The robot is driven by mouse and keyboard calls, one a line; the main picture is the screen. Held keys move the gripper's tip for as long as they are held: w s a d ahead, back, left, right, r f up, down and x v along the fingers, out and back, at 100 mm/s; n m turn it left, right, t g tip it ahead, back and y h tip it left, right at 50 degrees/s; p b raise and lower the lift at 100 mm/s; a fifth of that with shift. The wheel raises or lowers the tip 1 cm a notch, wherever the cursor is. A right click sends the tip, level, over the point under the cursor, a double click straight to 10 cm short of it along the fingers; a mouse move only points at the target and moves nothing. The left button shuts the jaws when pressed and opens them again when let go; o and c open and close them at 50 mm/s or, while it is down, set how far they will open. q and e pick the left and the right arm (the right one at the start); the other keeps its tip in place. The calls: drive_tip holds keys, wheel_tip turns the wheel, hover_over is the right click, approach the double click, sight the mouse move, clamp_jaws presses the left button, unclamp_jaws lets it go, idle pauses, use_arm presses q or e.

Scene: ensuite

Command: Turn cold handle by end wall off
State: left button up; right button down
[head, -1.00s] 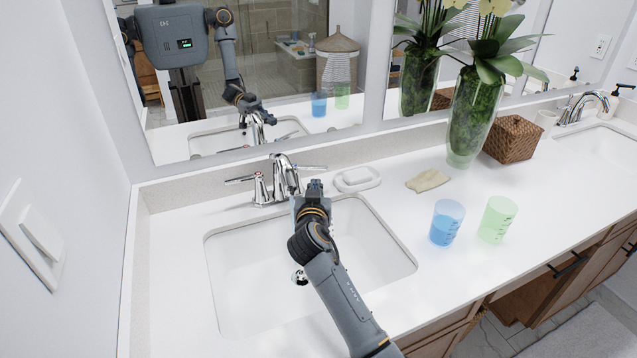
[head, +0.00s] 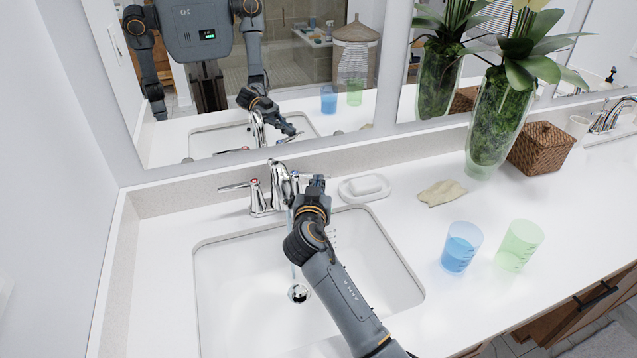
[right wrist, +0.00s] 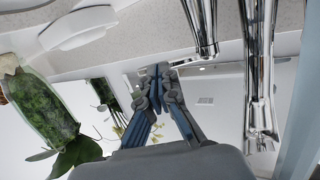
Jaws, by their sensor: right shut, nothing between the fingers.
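The chrome faucet (head: 277,187) stands behind the near sink (head: 225,265), beside the end wall on the left. Its left handle (head: 238,187) has a red mark and its lever points left. The cold handle (head: 295,178) is on the right of the spout, mostly hidden behind my right gripper (head: 316,184). A faint pale streak, seemingly water, runs from the spout toward the drain. My right gripper is shut and empty, close to the cold handle; contact cannot be told. In the right wrist view its closed fingers (right wrist: 157,75) are beside chrome faucet parts (right wrist: 200,30). My left gripper shows in no direct view.
A white soap dish (head: 364,188) sits just right of the gripper. A folded cloth (head: 442,193), a blue cup (head: 461,248), a green cup (head: 519,245), a plant vase (head: 495,125) and a wicker box (head: 541,148) stand farther right. The mirror (head: 330,60) rises behind.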

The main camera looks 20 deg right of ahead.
drive_tip(key=shift+d, duration=0.1)
drive_tip(key=w+n+y+p, duration=0.1)
drive_tip(key=y, duration=0.1)
drive_tip(key=d+n+y+p, duration=0.1)
drive_tip(key=y+p, duration=0.1)
drive_tip(key=w+d+n+t+y+p, duration=0.1)
drive_tip(key=n, duration=0.1)
drive_tip(key=shift+w+d+y+p, duration=0.1)
drive_tip(key=shift+w+y+p, duration=0.2)
drive_tip(key=shift+w+y, duration=0.1)
